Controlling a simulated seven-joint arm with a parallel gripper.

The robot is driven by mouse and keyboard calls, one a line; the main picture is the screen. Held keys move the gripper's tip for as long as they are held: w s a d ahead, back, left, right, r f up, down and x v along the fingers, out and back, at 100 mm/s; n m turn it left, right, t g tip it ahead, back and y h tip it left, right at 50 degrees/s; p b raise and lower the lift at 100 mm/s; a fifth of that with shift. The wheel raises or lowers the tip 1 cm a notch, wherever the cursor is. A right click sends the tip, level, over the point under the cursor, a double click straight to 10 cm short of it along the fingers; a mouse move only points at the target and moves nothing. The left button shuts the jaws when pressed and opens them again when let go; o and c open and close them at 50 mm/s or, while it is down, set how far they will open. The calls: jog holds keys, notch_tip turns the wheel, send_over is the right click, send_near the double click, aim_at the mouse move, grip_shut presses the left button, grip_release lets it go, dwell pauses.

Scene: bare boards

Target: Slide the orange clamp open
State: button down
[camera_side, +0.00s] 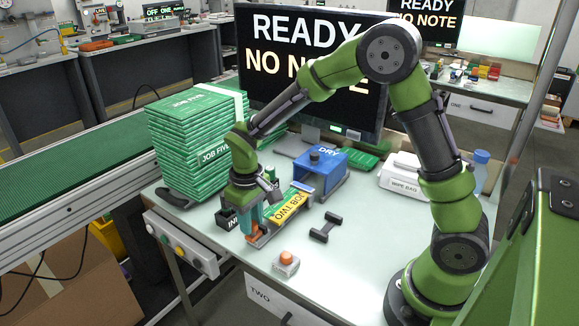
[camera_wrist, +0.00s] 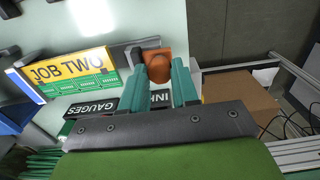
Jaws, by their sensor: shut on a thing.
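The orange clamp (camera_wrist: 157,62) shows in the wrist view at the end of a grey rail (camera_wrist: 122,56). My gripper (camera_wrist: 158,76) has its two teal fingers on either side of the clamp, shut on it. In the side view my gripper (camera_side: 253,222) points down at the left end of the fixture, and the fingers mostly hide the clamp. A green board with a yellow JOB TWO label (camera_wrist: 72,70) lies in the fixture beside the clamp, and it also shows in the side view (camera_side: 291,208).
A black bin (camera_side: 226,218) stands close left of my gripper. A blue DRY box (camera_side: 320,170) stands behind the fixture. A grey dumbbell-shaped piece (camera_side: 325,228) and an orange button (camera_side: 286,260) sit on the table. Stacked green boxes (camera_side: 190,140) rise at the back left.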

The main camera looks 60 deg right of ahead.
jog(key=c, duration=1)
grip_release()
jog(key=shift+a, duration=0.35)
jog(key=shift+c, duration=0.2)
jog(key=shift+o, duration=1)
jog(key=shift+d, duration=0.1)
jog(key=shift+r, duration=0.15)
notch_tip(320, 180, up, 17)
jog(key=shift+w, duration=0.1)
jog(key=s+d+m+t+y, duration=0.1)
jog(key=s+m+t, duration=0.1)
jog(key=s, duration=0.6)
jog(key=s+d+r+m+t+y, duration=0.1)
jog(key=s+d+m+t, duration=0.1)
jog(key=s+t, duration=0.3)
jog(key=s, duration=0.3)
jog(key=shift+s, duration=0.3)
